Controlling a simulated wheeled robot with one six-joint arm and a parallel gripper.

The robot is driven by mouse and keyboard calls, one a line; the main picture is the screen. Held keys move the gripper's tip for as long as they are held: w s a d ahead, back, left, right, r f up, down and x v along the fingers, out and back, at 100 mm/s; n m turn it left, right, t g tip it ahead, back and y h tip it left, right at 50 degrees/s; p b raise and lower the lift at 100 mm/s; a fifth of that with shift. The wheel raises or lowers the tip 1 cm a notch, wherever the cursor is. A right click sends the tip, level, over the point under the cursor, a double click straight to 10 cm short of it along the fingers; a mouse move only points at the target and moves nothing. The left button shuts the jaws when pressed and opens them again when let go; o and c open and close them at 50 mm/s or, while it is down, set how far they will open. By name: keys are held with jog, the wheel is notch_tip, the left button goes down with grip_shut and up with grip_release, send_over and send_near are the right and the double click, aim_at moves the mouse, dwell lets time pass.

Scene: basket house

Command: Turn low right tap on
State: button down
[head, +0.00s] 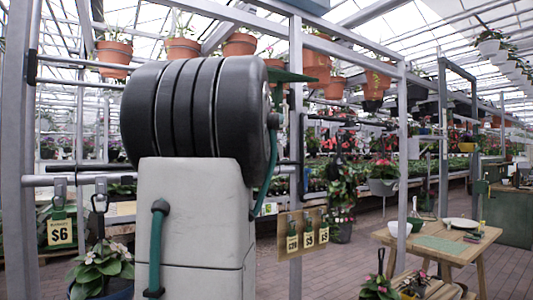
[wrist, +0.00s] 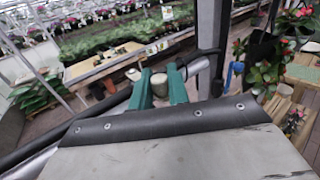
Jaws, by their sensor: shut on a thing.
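In the wrist view my gripper (wrist: 161,82) has its two green fingers on either side of a pale rounded piece, which looks like part of the tap (wrist: 158,77). Its shape and how far it is turned cannot be made out. A silver pipe (wrist: 200,65) runs beside the fingers toward a grey post. In the head view my own black and grey arm fills the middle and hides the gripper and the tap in its grasp. Left of my arm, grey fittings that look like taps (head: 60,190) hang on the low pipe (head: 80,180).
A grey post (head: 296,150) stands right of my arm. Potted plants (head: 318,70) hang above.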

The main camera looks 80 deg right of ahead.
jog(key=shift+w+r, duration=0.15)
jog(key=shift+r, duration=0.05)
jog(key=c, duration=1.4)
grip_release()
jog(key=shift+a, duration=0.1)
jog(key=shift+f, duration=0.1)
jog(key=s+a, duration=0.1)
jog(key=a, duration=0.6)
jog(key=shift+a, duration=0.35)
